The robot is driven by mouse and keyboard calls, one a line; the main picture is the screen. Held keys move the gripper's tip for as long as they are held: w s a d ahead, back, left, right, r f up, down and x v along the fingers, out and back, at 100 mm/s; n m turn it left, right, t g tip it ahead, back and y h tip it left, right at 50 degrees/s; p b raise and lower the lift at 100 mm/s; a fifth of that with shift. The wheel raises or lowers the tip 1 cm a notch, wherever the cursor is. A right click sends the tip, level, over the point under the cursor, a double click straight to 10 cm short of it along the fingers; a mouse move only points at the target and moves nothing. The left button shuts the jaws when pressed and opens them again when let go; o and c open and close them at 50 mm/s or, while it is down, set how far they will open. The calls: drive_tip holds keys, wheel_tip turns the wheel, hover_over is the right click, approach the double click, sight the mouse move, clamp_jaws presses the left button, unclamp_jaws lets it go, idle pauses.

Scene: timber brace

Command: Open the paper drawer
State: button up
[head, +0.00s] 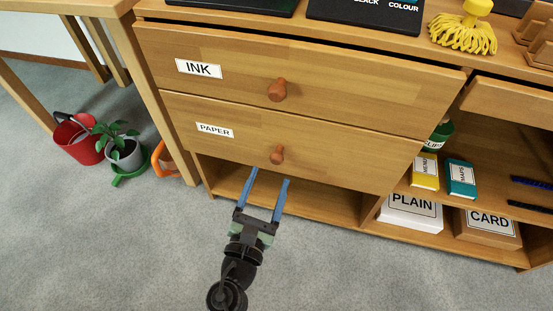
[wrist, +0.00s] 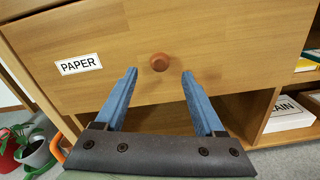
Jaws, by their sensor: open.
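The paper drawer (head: 330,152) is the lower of two wooden drawers in the cabinet and looks shut. It carries a white PAPER label and a round reddish-brown knob (head: 277,155). In the wrist view the knob (wrist: 159,62) lies just beyond my fingertips, roughly midway between them. My gripper (head: 271,175) is open, with two blue fingers pointing up at the drawer front. In the wrist view nothing is between the fingers (wrist: 159,73). The knob looks apart from both fingers.
The ink drawer (head: 330,85) with its own knob is directly above. An open shelf (head: 310,198) is below the paper drawer. Boxes marked PLAIN (head: 408,212) and CARD (head: 488,228) stand lower right. A red bucket (head: 80,140) and potted plant stand left. The front floor is clear.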

sight(275, 162)
drive_tip(key=b+x, duration=0.1)
drive_tip(key=x, duration=0.6)
drive_tip(key=shift+s, duration=0.1)
clamp_jaws()
idle(1.2)
